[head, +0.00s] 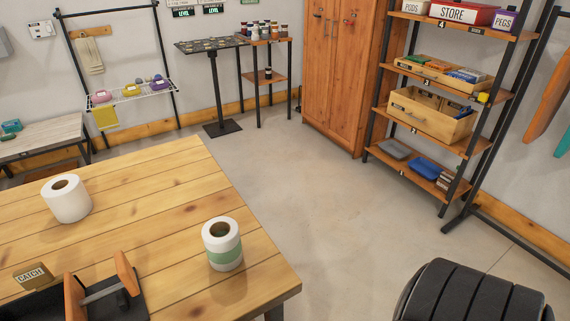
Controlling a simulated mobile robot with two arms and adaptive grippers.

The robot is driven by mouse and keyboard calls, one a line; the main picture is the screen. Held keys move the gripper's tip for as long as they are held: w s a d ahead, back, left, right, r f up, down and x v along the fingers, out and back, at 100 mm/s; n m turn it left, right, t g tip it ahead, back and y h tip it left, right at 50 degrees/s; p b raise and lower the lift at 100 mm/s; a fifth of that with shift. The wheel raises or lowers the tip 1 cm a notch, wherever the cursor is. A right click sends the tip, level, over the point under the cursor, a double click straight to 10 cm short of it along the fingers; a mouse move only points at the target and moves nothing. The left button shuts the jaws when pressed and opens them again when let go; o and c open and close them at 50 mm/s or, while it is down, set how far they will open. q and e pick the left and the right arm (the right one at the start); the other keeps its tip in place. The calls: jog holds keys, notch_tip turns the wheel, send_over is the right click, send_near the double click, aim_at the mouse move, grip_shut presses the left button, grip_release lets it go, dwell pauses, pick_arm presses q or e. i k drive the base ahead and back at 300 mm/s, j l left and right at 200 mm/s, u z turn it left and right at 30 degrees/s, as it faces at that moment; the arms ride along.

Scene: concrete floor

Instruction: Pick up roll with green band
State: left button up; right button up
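The roll with the green band (223,244) stands upright on the wooden table near its right edge. It is white, with a pale green band around its lower half and a brown core hole on top. A plain white roll (66,199) with no band stands upright on the same table, farther left and farther back. Nothing is touching the banded roll.
The plank table (150,215) fills the lower left. A black tray with wooden uprights (127,272) and a "CATCH" block (33,276) sits at its front left. Bare floor (320,200) lies right of the table. A shelf rack (440,110) stands beyond.

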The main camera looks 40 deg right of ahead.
aim_at(221, 235)
jog(key=z, duration=0.9)
